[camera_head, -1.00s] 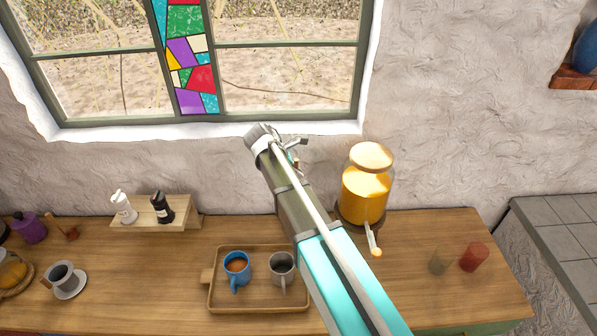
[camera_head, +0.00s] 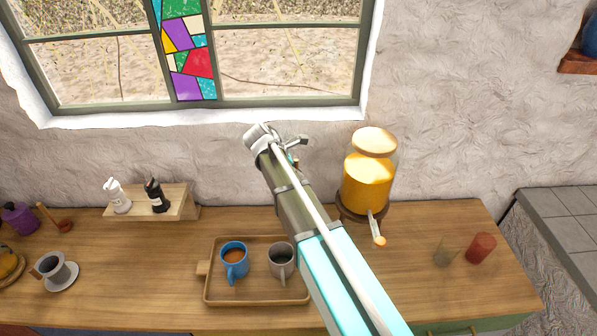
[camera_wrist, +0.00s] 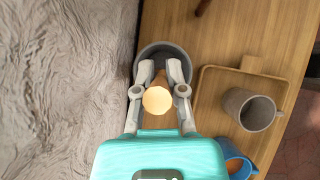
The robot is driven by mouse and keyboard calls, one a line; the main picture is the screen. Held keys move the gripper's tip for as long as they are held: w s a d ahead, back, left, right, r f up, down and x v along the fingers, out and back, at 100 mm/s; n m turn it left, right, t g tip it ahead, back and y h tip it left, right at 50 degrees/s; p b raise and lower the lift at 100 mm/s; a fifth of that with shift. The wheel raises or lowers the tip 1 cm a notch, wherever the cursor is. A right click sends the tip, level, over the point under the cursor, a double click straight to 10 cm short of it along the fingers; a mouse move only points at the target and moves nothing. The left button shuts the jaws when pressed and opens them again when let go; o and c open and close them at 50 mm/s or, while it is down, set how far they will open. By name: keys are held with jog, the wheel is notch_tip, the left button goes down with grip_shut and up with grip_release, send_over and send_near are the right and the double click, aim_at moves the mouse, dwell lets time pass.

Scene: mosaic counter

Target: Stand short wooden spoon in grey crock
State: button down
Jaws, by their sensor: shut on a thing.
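In the wrist view, my gripper (camera_wrist: 160,70) is shut on the short wooden spoon (camera_wrist: 157,100). The spoon's pale round end faces the camera, and a narrower brown part runs between the fingers. The grey crock (camera_wrist: 163,46) shows as a round rim beyond and around the fingertips. The spoon's far end is hidden, so I cannot tell how far it reaches into the crock. In the head view, my arm covers the crock and the spoon.
A wooden tray (camera_head: 221,297) holds a blue mug (camera_head: 234,262) and a grey mug (camera_head: 281,262). A yellow-filled jar dispenser (camera_head: 369,182) stands right of my arm. A low shelf (camera_head: 184,203) with two shakers stands at the left. The wall (camera_wrist: 60,90) is close beside my gripper.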

jog(key=shift+f+b, duration=0.3)
jog(key=shift+f, duration=0.15)
jog(key=c, duration=0.6)
grip_release()
dwell(0.6)
jog(key=shift+s+d+f+m+g+y+b, duration=0.25)
jog(key=shift+s+d+f+m+y, duration=0.75)
jog(key=shift+s+d+m, duration=1.95)
jog(key=shift+s+d+f+m+g+y+b, duration=0.25)
jog(key=shift+s+d+f+m+y, duration=0.5)
jog(key=shift+s+d+m+y, duration=2)
jog(key=shift+s+d+f+m+g+h+b, duration=0.25)
jog(key=shift+s+d+f+m, duration=1.1)
jog(key=shift+s+m, duration=3)
